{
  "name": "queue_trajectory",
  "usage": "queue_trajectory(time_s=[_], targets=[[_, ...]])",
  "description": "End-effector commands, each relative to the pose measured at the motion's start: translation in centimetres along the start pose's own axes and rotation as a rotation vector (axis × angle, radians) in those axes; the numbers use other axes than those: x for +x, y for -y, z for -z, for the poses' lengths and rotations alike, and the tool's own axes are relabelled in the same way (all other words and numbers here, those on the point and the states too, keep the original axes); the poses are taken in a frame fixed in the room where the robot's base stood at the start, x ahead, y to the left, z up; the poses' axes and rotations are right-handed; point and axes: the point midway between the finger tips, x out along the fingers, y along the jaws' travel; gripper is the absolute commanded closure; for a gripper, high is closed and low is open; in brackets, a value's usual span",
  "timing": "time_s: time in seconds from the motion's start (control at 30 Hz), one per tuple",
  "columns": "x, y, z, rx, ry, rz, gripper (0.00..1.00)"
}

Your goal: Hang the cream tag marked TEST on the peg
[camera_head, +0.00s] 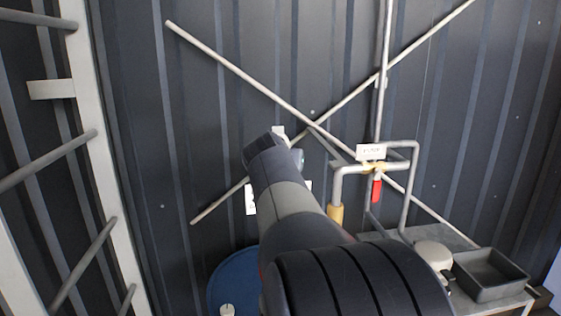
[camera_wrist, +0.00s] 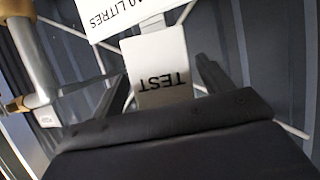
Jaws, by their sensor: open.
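In the wrist view the cream tag marked TEST (camera_wrist: 160,55) stands between the two dark fingers of my gripper (camera_wrist: 165,68), its lettering upside down. The fingers are open, with a gap showing on the right side of the tag; contact on the left is unclear. The tag's lower edge is close to the dark gripper body. In the head view my arm hides the fingers and most of what is in front of them. A small pale piece (camera_head: 278,132) shows beside the arm's end; I cannot tell what it is. I cannot make out the peg for certain.
A white sign reading LITRES (camera_wrist: 115,14) overlaps the space above the tag. Grey pipework with a red handle (camera_head: 376,190) and a white label (camera_head: 371,152) stands right of my arm. A blue drum (camera_head: 232,282), a grey tray (camera_head: 490,274) and a ladder-like frame (camera_head: 108,170) are nearby.

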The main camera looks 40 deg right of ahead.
Motion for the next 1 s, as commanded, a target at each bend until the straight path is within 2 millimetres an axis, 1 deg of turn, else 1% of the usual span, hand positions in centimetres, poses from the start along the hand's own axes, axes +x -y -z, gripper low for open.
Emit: queue_trajectory(time_s=[0.2, 0.33, 0.47, 0.7, 0.8, 0.9, 1.0], targets=[[-0.1, 0.0, 0.0, 0.000, 0.000, 0.000, 0.25], [-1.1, 0.0, -0.1, 0.000, -0.002, 0.001, 0.25], [-3.2, 0.1, -0.1, -0.001, -0.004, 0.002, 0.25], [-7.7, 0.1, -0.2, 0.000, -0.003, 0.003, 0.25], [-9.2, 0.1, -0.1, 0.000, -0.002, 0.002, 0.25], [-10.2, 0.1, -0.1, -0.001, -0.001, 0.001, 0.25], [-10.7, 0.0, -0.1, -0.001, -0.001, 0.001, 0.25]])
